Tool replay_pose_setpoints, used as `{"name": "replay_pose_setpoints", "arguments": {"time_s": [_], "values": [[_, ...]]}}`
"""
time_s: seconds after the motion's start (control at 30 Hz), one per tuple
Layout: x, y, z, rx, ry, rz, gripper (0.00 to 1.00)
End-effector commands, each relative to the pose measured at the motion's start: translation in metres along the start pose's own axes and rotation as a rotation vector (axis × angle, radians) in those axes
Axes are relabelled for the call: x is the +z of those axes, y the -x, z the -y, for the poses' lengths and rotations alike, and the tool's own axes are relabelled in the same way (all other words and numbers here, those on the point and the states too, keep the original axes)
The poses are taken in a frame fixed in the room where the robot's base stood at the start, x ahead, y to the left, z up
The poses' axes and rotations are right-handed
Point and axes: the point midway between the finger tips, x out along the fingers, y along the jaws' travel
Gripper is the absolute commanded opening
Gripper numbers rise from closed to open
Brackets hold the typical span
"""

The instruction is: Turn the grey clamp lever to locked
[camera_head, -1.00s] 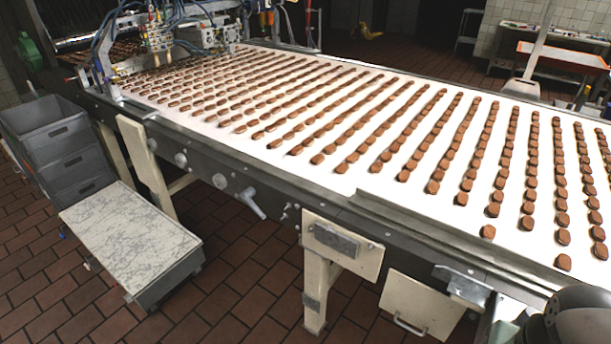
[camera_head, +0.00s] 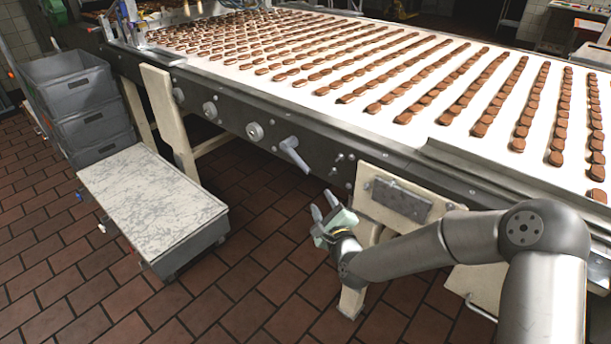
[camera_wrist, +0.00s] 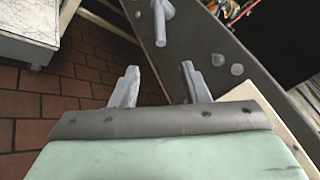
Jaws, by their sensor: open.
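The grey clamp lever (camera_head: 293,153) sticks out from the dark side rail of the conveyor, its handle slanting down to the right in the head view. It also shows in the wrist view (camera_wrist: 160,24), beyond my fingers, with its handle pointing down. My gripper (camera_head: 323,210) is below and to the right of the lever, apart from it. In the wrist view my gripper (camera_wrist: 158,84) has its two fingers spread with nothing between them.
The conveyor belt (camera_head: 420,143) carries many rows of brown biscuits. Round knobs (camera_head: 254,131) and small bolts sit on the rail near the lever. A cream panel (camera_head: 365,190) and leg stand close to my gripper. Grey crates (camera_head: 85,110) and a marbled cart (camera_head: 140,190) are at left.

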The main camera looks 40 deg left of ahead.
Motion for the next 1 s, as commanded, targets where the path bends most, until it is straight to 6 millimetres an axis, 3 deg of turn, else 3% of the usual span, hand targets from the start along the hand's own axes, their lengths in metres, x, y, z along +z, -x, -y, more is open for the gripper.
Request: {"name": "replay_pose_setpoints", "arguments": {"time_s": [0.17,0.7,1.0], "values": [[0.002,-0.02,0.0,-0.01,-0.013,0.005,0.42],[0.001,-0.135,0.001,-0.008,-0.01,0.003,0.42],[0.001,-0.169,0.001,-0.006,-0.01,0.002,0.42]]}}
